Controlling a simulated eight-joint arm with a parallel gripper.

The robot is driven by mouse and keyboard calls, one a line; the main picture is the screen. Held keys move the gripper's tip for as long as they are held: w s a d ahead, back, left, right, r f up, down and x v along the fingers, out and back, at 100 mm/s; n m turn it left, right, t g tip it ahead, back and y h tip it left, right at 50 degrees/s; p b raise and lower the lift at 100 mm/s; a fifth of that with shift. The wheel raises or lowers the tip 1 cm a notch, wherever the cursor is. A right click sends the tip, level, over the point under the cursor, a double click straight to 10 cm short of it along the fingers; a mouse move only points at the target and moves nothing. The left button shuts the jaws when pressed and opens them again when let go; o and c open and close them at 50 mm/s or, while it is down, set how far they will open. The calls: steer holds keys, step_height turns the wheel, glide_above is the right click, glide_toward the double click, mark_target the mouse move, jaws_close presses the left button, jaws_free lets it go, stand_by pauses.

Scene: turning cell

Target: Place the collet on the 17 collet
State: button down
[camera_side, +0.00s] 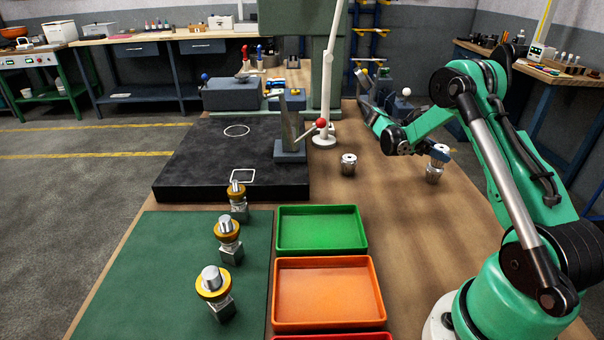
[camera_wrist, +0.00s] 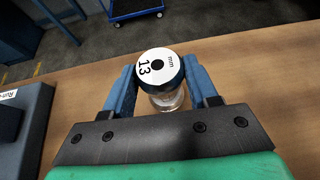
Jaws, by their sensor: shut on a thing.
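My gripper (camera_side: 437,152) is shut on a collet (camera_side: 434,174) at the right side of the wooden bench. In the wrist view my gripper (camera_wrist: 165,92) has blue fingers on both sides of this collet (camera_wrist: 160,68). Its white top reads "13 mm", with a dark rim around it and a shiny metal body below. I cannot tell whether it touches the bench. Another metal collet (camera_side: 348,165) with a light top stands upright to its left, apart from my gripper. Its marking is too small to read, so I cannot tell whether it is the 17.
Green (camera_side: 320,230) and orange (camera_side: 328,292) trays lie in front, with part of a red one. Several yellow-ringed tools (camera_side: 228,240) stand on or beside the green mat (camera_side: 165,265). Bare wood surrounds the standing collet.

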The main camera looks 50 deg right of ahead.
steer(key=shift+c, duration=1.2)
jaws_free()
steer(key=shift+f, duration=0.1)
steer(key=shift+w+r, duration=0.15)
steer(key=shift+r, duration=0.1)
steer(key=w+a+r+t, duration=0.5)
steer(key=w+a+r, duration=0.35)
steer(key=a, duration=0.45)
steer(key=s+a+m+t+y, duration=0.2)
steer(key=a+m+t+y, duration=0.2)
steer(key=a, duration=0.6)
steer(key=s+a+f+m+t+y, duration=0.1)
steer(key=s+a+m+t+y, duration=0.2)
steer(key=a+t, duration=0.4)
steer(key=a+m+y, duration=0.1)
steer(key=a, duration=0.2)
steer(key=shift+a+m+t+y, duration=0.3)
steer(key=shift+a+t, duration=0.1)
